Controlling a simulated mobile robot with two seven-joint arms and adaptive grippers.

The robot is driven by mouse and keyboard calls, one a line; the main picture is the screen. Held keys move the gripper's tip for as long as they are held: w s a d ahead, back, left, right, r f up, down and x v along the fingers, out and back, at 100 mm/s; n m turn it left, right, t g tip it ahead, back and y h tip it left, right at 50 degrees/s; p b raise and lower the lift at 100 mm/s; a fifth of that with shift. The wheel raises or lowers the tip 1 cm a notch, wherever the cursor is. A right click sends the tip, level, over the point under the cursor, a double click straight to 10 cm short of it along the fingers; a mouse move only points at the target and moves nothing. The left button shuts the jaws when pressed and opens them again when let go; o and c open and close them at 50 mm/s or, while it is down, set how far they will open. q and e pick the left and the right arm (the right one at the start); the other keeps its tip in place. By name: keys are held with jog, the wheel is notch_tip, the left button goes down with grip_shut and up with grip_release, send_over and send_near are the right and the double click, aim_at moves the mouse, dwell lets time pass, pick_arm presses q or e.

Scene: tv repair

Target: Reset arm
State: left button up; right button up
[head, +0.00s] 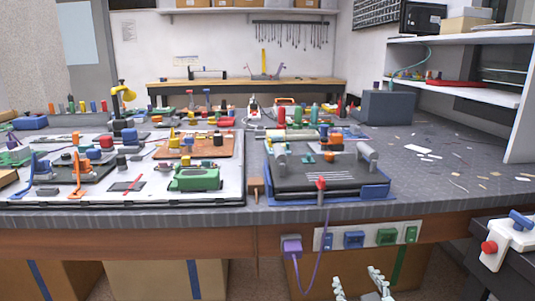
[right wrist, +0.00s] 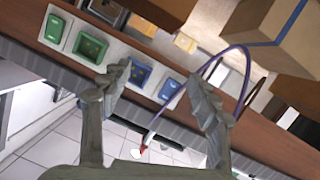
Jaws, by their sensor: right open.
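My right gripper (head: 362,287) is at the bottom of the head view, below the bench's front edge, with its fingers apart and nothing between them. It also shows in the right wrist view (right wrist: 160,100), open and empty, with the bench's front panel behind it. My left gripper is not in the head view. The bench (head: 430,212) has a grey top and a brown wooden front. A socket strip with blue sockets (head: 354,239) and green sockets (head: 387,236) is on its front. The right gripper is apart from the strip.
A purple plug (head: 291,246) with a hanging purple cable is on the bench front. Cardboard boxes (head: 150,279) stand beneath. A grey mat with a blue rim (head: 375,192) holds parts on the bench. A white device with a red knob (head: 490,247) sits at the right.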

jog(key=s+d+f+g, duration=0.2)
jog(key=s+f+g, duration=0.2)
jog(key=s+f, duration=0.4)
jog(key=s+d+f+m+g, duration=0.1)
jog(key=s+f+g, duration=0.3)
jog(key=s+f, duration=0.4)
jog(key=s+d+f+g+h, duration=0.1)
jog(key=s+d+f+g, duration=0.3)
jog(key=s+f, duration=0.4)
jog(key=shift+s+m+p, duration=0.4)
jog(key=shift+s+p, duration=0.05)
jog(key=shift+s, duration=0.6)
